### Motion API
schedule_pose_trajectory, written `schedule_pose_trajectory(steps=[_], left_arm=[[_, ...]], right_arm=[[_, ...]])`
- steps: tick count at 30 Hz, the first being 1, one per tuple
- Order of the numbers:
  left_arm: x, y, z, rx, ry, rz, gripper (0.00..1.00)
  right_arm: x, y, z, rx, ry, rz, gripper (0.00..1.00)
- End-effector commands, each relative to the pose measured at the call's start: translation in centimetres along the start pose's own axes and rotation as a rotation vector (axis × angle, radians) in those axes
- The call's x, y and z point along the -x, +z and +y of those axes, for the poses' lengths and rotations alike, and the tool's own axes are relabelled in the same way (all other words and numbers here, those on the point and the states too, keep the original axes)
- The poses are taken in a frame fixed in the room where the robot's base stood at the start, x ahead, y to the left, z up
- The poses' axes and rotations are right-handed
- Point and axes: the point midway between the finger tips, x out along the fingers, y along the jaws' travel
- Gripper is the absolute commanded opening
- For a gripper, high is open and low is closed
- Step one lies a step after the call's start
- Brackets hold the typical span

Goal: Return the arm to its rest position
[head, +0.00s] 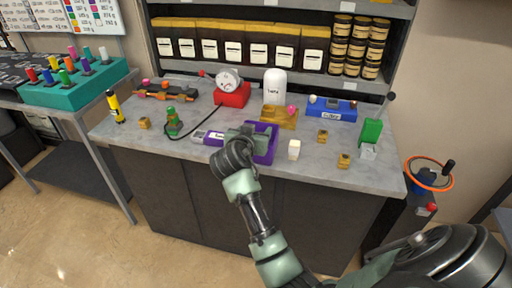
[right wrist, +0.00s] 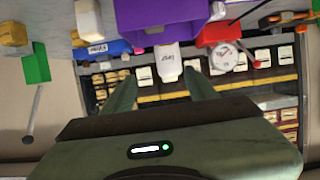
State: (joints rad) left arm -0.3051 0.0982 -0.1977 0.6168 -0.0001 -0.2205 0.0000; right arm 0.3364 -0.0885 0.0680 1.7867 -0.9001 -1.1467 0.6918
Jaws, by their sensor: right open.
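My right arm reaches in from the lower right of the head view. Its gripper (head: 248,132) is over the purple tray (head: 271,150) on the bench. In the right wrist view, which looks upside down, my two fingers (right wrist: 162,92) stand apart with nothing held between them. A white bottle (right wrist: 168,62) shows beyond the gap, and the purple tray (right wrist: 160,15) is at the top. The gripper hides part of the tray in the head view, so I cannot tell whether it touches it. My left gripper is not in view.
On the grey bench (head: 220,178) stand a red gauge unit (head: 232,95), the white bottle (head: 274,87), a blue box (head: 333,109), a green block (head: 371,131) and a white block (head: 294,149). A black hose runs left of the gripper. Shelves rise behind.

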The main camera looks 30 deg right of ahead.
Motion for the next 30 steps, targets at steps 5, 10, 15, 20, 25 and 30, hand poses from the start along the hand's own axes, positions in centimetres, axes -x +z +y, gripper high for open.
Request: schedule_pose_trajectory(steps=[5, 10, 15, 20, 25, 30], left_arm=[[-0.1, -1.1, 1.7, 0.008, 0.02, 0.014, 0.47], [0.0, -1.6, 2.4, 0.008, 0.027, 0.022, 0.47], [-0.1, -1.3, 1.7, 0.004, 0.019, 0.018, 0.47], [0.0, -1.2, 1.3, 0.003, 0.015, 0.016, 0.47], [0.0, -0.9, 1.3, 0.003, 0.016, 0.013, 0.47], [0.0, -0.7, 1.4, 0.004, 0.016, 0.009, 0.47]], right_arm=[[0.0, 0.0, 0.0, 0.0, 0.001, 0.0, 0.57], [0.1, 0.8, 0.3, 0.014, -0.003, -0.015, 0.57], [2.2, 7.5, 2.8, 0.135, -0.06, -0.149, 0.57], [8.1, 17.1, 6.4, 0.348, -0.211, -0.375, 0.57], [14.4, 23.1, 8.9, 0.517, -0.37, -0.546, 0.57], [19.2, 26.3, 10.8, 0.624, -0.491, -0.655, 0.57]])
